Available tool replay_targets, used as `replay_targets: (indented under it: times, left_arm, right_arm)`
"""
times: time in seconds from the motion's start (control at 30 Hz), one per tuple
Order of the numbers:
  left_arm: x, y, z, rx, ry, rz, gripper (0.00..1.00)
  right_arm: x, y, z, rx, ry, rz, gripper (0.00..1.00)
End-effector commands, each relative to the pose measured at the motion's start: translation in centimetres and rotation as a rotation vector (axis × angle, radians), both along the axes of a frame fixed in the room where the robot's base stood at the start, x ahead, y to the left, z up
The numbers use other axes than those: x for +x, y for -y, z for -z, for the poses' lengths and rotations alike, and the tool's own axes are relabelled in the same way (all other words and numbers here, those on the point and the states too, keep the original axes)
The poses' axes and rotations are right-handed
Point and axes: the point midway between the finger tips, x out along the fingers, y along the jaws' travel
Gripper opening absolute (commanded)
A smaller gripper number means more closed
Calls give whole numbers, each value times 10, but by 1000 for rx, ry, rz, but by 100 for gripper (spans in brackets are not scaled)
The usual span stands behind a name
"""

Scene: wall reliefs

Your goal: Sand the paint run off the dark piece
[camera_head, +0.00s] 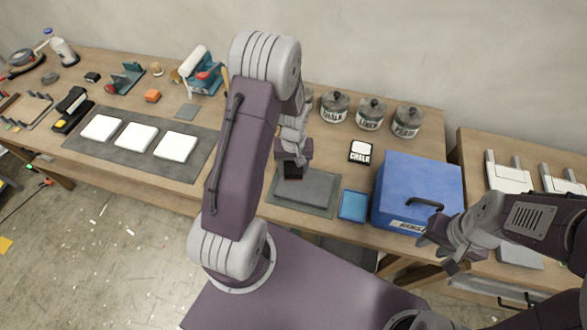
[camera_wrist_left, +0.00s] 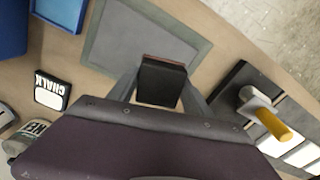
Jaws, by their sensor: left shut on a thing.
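The dark piece (camera_head: 312,186) is a flat dark grey slab lying on a grey mat (camera_head: 270,201); it also shows in the left wrist view (camera_wrist_left: 142,42). My left gripper (camera_head: 293,164) is shut on a dark block (camera_head: 292,171) with a reddish-brown edge, seen close up in the left wrist view (camera_wrist_left: 162,82). The block is over the slab's left back part in the head view; I cannot tell whether it touches. I cannot make out a paint run. My right gripper (camera_head: 440,256) is open and empty, in front of the blue box.
A blue box (camera_head: 430,172) with a dark handle and a shallow blue tray (camera_head: 353,205) stand right of the mat. Labelled jars (camera_head: 370,115) and a chalk box (camera_head: 360,152) stand behind. White tiles (camera_head: 135,137) lie left.

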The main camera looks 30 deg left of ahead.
Motion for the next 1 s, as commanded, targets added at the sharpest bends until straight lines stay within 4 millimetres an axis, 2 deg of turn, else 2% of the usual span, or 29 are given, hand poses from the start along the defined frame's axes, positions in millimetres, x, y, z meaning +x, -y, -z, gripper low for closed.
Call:
replay_targets:
  times: [0.03, 0.23, 0.8, 1.0]
  left_arm:
    - [1, 0, -9, 0, 1, 0, 20]
    - [3, -1, -22, 0, 1, 2, 20]
    - [3, -1, -21, 0, 1, 0, 20]
    - [-10, 1, -24, 1, 2, -47, 20]
  right_arm:
    - [0, 0, -9, 0, 0, 0, 36]
    - [0, 0, -20, 0, 0, 0, 36]
    - [0, 0, -19, 0, 0, 0, 36]
    - [0, 0, -19, 0, 0, 0, 36]
